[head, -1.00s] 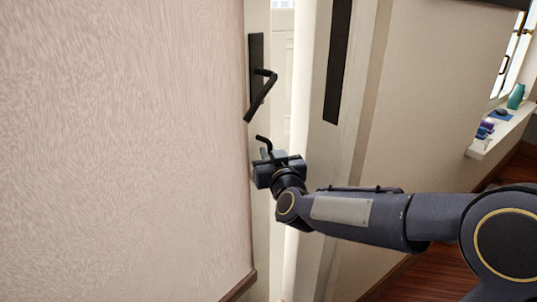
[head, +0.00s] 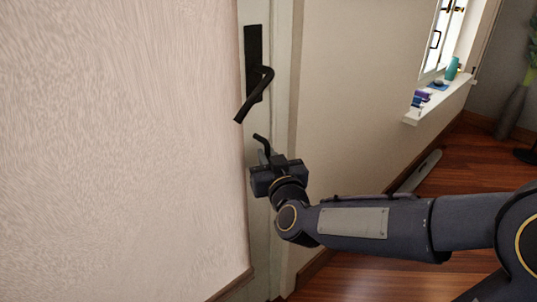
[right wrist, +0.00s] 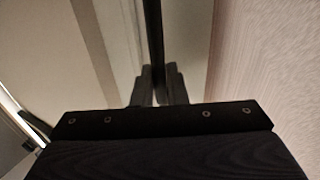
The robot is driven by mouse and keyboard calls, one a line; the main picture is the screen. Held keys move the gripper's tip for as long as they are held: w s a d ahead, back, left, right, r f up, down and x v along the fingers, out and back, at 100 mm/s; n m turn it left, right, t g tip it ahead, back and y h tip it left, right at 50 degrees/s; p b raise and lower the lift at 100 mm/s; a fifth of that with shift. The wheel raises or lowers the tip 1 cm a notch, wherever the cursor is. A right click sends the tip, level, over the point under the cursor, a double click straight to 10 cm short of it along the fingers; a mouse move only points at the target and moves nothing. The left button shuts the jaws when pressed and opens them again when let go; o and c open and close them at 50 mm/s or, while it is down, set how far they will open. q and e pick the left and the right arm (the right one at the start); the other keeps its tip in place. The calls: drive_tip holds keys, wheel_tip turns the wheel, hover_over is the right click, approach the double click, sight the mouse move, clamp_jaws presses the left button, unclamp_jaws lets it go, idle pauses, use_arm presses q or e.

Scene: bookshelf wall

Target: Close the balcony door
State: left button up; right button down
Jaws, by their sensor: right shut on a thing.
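The balcony door (head: 257,220) shows as a narrow pale strip beside the textured wall in the head view. It carries a black lever handle (head: 257,82) on a dark plate. Below it, a small dark bent lever (head: 260,143) stands at the fingertips of my right gripper (head: 266,158). In the right wrist view, my right gripper (right wrist: 158,88) is shut on a thin dark vertical bar (right wrist: 154,35), which looks like that lever. No bright gap shows beside the door; whether it is fully shut cannot be told. My left gripper is out of view.
The textured wall (head: 120,150) fills the left side close by. At the right, a window sill (head: 440,102) holds a teal bottle (head: 452,68) and small items. A plant in a grey vase (head: 512,110) stands further right. The wooden floor (head: 450,190) is open at the right.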

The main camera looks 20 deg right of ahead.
drive_tip(key=shift+s+d+f, duration=0.1)
drive_tip(key=shift+d, duration=0.05)
drive_tip(key=c, duration=1.8)
unclamp_jaws()
drive_tip(key=shift+s+d, duration=0.15)
drive_tip(key=shift+s, duration=0.05)
drive_tip(key=s, duration=0.2)
drive_tip(key=s+p, duration=0.1)
drive_tip(key=s, duration=0.2)
drive_tip(key=s+p, duration=0.1)
drive_tip(key=s, duration=0.1)
drive_tip(key=shift+s+a, duration=0.35)
drive_tip(key=shift+s, duration=0.05)
